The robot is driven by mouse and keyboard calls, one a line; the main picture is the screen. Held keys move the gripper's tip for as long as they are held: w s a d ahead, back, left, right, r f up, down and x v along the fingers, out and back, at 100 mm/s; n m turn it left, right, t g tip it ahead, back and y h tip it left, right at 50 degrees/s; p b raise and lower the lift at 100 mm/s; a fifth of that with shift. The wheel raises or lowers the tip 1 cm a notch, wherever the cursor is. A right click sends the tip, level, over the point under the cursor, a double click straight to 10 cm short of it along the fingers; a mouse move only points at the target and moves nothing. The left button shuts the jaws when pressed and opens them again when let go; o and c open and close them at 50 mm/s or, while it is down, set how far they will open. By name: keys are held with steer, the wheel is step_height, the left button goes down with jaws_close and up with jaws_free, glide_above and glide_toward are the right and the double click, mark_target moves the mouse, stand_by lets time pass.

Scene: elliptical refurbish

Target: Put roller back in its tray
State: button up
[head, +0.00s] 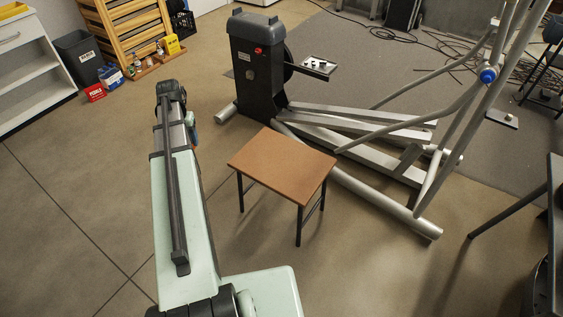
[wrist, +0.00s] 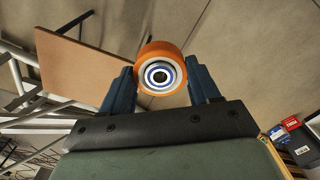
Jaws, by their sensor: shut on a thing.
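An orange roller (wrist: 144,52) with a white and blue ringed hub and a dark centre shows in the wrist view. My gripper (wrist: 160,80) is shut on it, with one blue finger on each side. In the head view my arm reaches forward on the left, and the roller and fingers cannot be made out clearly there. A small dark tray-like plate (head: 318,66) with small pale and dark items stands beside the elliptical machine's housing (head: 256,62). I cannot tell whether it is the roller's tray.
A small brown table (head: 282,162) with a bare top stands right of my arm; its top also shows in the wrist view (wrist: 80,68). The elliptical's grey rails (head: 365,190) lie behind it. A bin (head: 77,57), boxes and a wooden rack stand back left. The left floor is open.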

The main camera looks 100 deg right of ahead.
steer(key=s+a+f+m, duration=0.1)
steer(key=s+f, duration=0.4)
steer(key=s, duration=0.5)
steer(key=s+f+m, duration=0.2)
steer(key=s+f, duration=0.3)
steer(key=s, duration=0.6)
steer(key=s+a+f+m, duration=0.1)
steer(key=s+f, duration=0.4)
steer(key=s, duration=0.5)
steer(key=s+d+f+n, duration=0.4)
steer(key=d+f+n, duration=0.2)
steer(key=d, duration=0.3)
steer(key=shift+s+a+f, duration=0.1)
steer(key=shift+a+f, duration=0.05)
steer(key=shift+f, duration=2.15)
steer(key=shift+s+a+f, duration=0.1)
steer(key=shift+f, duration=2.15)
steer(key=shift+f, duration=0.15)
steer(key=o, duration=1.1)
